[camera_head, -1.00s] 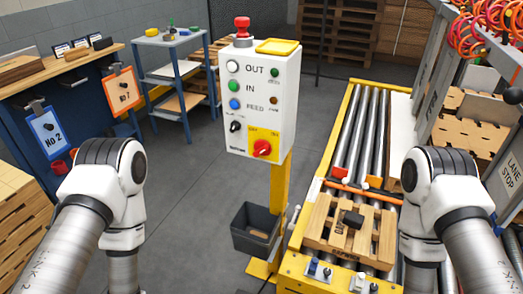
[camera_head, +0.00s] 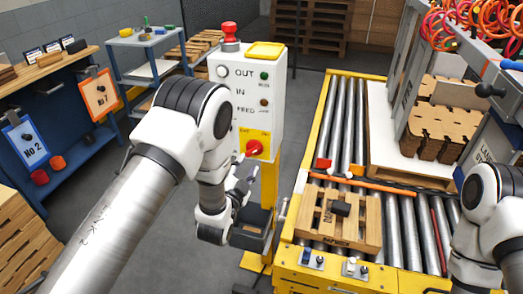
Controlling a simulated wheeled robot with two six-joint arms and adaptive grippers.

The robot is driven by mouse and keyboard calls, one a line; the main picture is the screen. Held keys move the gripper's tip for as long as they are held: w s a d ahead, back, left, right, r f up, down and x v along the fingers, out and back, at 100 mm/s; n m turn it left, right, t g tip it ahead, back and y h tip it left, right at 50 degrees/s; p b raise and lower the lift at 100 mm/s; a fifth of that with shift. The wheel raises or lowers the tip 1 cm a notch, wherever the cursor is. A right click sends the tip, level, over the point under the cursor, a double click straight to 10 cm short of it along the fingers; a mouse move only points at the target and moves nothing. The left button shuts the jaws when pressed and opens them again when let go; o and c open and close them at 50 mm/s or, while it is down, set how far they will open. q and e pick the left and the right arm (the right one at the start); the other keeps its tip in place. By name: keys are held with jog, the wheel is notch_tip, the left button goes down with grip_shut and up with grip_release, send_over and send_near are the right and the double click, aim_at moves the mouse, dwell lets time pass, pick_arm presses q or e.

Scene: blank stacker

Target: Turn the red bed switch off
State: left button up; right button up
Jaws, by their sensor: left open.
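A red rotary switch (camera_head: 256,147) sits on a yellow plate low on the white control box (camera_head: 268,95). Its handle looks roughly level, but its exact setting is too small to read. My left gripper (camera_head: 244,180) is open and empty, just below the box in front of the yellow post (camera_head: 269,190). It appears apart from the switch. My left arm covers the left side of the box, including some buttons. My right arm shows at the right edge, and its gripper is out of view.
A roller conveyor (camera_head: 345,120) with a wooden pallet (camera_head: 338,215) stands to the right. A dark bin (camera_head: 251,236) is partly hidden below my gripper.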

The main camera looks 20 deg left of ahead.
aim_at(250, 152)
pick_arm(q)
jog(key=w+p, duration=0.1)
jog(key=w, duration=0.5)
jog(key=shift+w+f, duration=0.15)
jog(key=shift+w, duration=0.15)
grip_shut()
jog(key=shift+n, duration=0.5)
jog(key=n+b, duration=0.1)
jog(key=n, duration=0.1)
jog(key=shift+a+n+b, duration=0.1)
jog(key=shift+n+b, duration=0.3)
jog(key=n+b, duration=0.2)
jog(key=n, duration=0.3)
jog(key=shift+a, duration=0.1)
jog(key=n+b, duration=0.1)
jog(key=n, duration=0.4)
jog(key=shift+a, duration=0.15)
jog(key=n+b, duration=0.1)
jog(key=n, duration=0.3)
